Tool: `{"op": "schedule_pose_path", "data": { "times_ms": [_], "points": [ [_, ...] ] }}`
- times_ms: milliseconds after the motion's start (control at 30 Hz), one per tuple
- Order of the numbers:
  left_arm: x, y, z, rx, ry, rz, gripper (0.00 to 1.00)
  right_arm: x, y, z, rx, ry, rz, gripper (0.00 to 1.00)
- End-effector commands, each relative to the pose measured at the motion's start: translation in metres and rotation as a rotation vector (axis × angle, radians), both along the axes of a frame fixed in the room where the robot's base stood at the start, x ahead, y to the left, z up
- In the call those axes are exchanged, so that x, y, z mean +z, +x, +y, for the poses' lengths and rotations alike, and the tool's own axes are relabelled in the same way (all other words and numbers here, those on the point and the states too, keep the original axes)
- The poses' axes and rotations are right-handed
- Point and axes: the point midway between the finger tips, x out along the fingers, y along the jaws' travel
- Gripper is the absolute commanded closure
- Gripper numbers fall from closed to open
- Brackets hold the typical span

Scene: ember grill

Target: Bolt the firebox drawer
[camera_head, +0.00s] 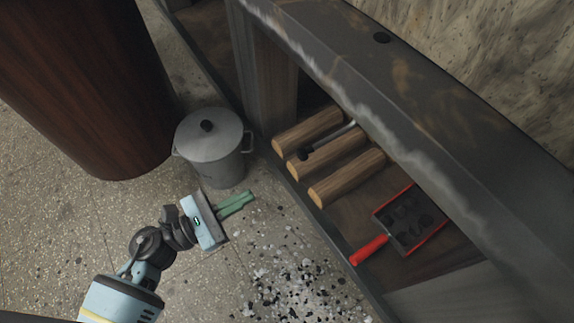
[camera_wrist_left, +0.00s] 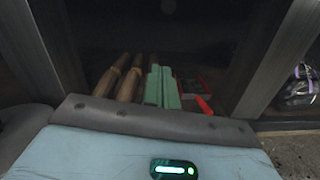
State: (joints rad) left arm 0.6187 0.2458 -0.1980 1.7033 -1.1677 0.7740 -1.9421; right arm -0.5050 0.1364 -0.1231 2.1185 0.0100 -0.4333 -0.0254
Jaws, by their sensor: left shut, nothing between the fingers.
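My left gripper (camera_head: 250,196) has green fingers, pressed together and empty. It hangs over the stone floor in front of the open lower shelf (camera_head: 345,195) of the dark counter, to the right of and below the lidded pot in the head view. My right gripper is not in view.
Logs (camera_head: 347,177) lie on the shelf with a dark-tipped rod (camera_head: 328,142) across them. A red-handled shovel (camera_head: 370,249) with coals is beside them. A grey pot (camera_head: 222,165) and brown column (camera_head: 85,85) stand left. Ash and coal bits (camera_head: 290,280) litter the floor.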

Motion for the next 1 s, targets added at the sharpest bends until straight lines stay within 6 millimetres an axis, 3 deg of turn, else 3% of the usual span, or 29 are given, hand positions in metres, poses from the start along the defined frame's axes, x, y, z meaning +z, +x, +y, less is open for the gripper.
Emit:
{"op": "schedule_pose_path", "data": {
  "times_ms": [467, 1000],
  "points": [
    [0.002, 0.007, -0.010, 0.000, -0.002, -0.003, 1.00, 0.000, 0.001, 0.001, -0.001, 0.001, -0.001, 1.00],
    [0.011, 0.057, -0.086, 0.000, -0.001, -0.003, 1.00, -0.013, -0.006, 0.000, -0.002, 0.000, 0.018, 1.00]
  ]
}}
